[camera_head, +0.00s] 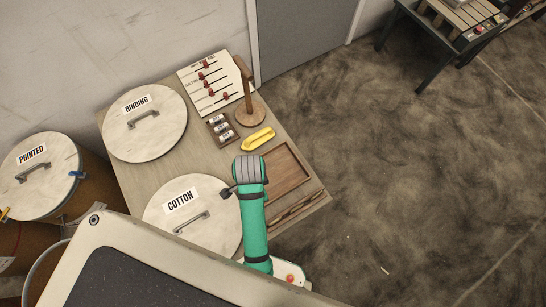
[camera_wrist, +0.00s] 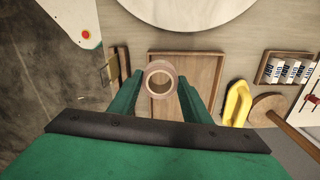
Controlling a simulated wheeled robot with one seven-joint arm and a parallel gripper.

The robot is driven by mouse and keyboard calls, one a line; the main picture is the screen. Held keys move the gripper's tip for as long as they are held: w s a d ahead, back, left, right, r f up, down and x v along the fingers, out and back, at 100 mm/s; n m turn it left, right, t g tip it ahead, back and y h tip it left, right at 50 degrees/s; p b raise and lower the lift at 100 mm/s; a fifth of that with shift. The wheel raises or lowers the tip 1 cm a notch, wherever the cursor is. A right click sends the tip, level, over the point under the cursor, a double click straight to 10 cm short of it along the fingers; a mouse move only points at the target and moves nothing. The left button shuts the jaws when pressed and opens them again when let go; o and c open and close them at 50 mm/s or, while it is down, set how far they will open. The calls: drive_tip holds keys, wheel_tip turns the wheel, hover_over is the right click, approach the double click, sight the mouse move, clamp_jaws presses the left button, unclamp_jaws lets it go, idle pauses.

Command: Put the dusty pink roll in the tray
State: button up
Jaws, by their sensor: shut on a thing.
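The dusty pink roll (camera_wrist: 160,93) is a short ring with an open hole facing the wrist camera. My gripper (camera_wrist: 160,82) is shut on it, with one green finger at each side. In the wrist view the roll overlaps the left part of the wooden tray (camera_wrist: 205,75); its height above the tray is hard to tell. The tray also shows in the head view (camera_head: 288,172), to the right of my arm, and looks empty where visible. In the head view my arm hides the fingers and the roll.
A yellow object (camera_head: 258,138) lies just behind the tray, close to a wooden stand (camera_head: 248,112) and a small rack of labelled rolls (camera_head: 222,129). Round lids marked COTTON (camera_head: 190,222) and BINDING (camera_head: 150,135) cover the left of the table. Dark floor lies right of the table.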

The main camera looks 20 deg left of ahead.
drive_tip(key=shift+s+a+r, duration=0.15)
drive_tip(key=shift+s+r, duration=0.05)
drive_tip(key=shift+s, duration=0.35)
drive_tip(key=shift+m, duration=0.3)
drive_tip(key=w+f, duration=0.2)
drive_tip(key=w, duration=0.2)
drive_tip(key=w+d+f, duration=0.1)
drive_tip(key=w+f, duration=0.2)
drive_tip(key=w, duration=0.1)
drive_tip(key=w+f, duration=0.3)
drive_tip(key=w, duration=0.1)
drive_tip(key=shift+w+d+f, duration=0.2)
drive_tip(key=shift+w+d, duration=0.05)
drive_tip(key=shift+d, duration=0.05)
drive_tip(key=shift+w+f, duration=0.35)
drive_tip(key=shift+f, duration=0.1)
drive_tip(key=f, duration=0.3)
drive_tip(key=shift+w+d+f, duration=0.1)
drive_tip(key=shift+w+f, duration=0.15)
drive_tip(key=shift+w, duration=0.1)
drive_tip(key=shift+f, duration=0.1)
drive_tip(key=o, duration=1)
